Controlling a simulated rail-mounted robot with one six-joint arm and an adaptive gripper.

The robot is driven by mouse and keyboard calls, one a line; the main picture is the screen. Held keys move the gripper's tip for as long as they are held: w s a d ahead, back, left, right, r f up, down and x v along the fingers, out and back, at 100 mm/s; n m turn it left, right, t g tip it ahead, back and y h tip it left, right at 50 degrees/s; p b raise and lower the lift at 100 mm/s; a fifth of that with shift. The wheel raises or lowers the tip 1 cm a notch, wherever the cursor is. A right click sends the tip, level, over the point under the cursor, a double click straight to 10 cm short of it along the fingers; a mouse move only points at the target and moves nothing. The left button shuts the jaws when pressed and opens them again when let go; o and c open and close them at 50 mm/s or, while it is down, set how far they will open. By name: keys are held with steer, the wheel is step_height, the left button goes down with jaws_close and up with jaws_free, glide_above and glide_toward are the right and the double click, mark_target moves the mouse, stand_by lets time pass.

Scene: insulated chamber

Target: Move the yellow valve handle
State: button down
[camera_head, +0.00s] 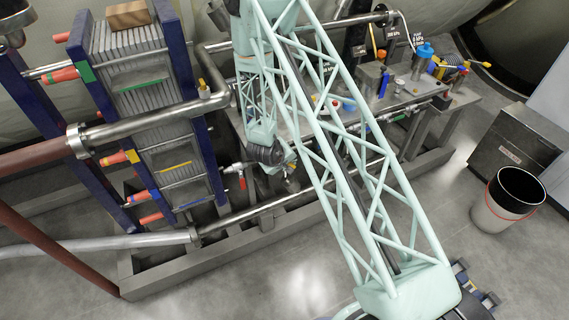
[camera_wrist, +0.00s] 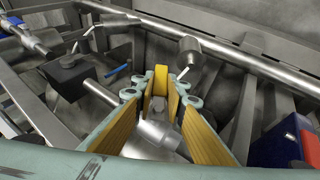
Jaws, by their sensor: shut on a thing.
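In the wrist view the yellow valve handle (camera_wrist: 160,82) stands upright between the tips of my gripper (camera_wrist: 161,100). The two pale green fingers with yellow-brown inner pads close in on it from both sides, and my gripper is shut on it. A silver valve body and pipe (camera_wrist: 155,138) show below the handle between the fingers. In the head view my gripper (camera_head: 288,163) is low beside the pipework, right of the plate stack. The handle is too small there to tell clearly.
A red-handled valve (camera_head: 241,178) is just left of my gripper. A steel pipe (camera_head: 290,208) runs in front of it. A workbench (camera_head: 400,97) with tools stands to the right. A white bucket (camera_head: 508,200) stands on open floor. The blue-framed plate stack (camera_head: 150,100) is left.

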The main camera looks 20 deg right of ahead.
stand_by(0.3)
steer(key=c, duration=2.6)
jaws_free()
steer(key=shift+a+r, duration=0.1)
steer(key=shift+r, duration=0.05)
steer(key=v, duration=1.1)
steer(key=shift+s+a+r, duration=0.15)
steer(key=shift+s+r, duration=0.05)
steer(key=shift+r, duration=0.05)
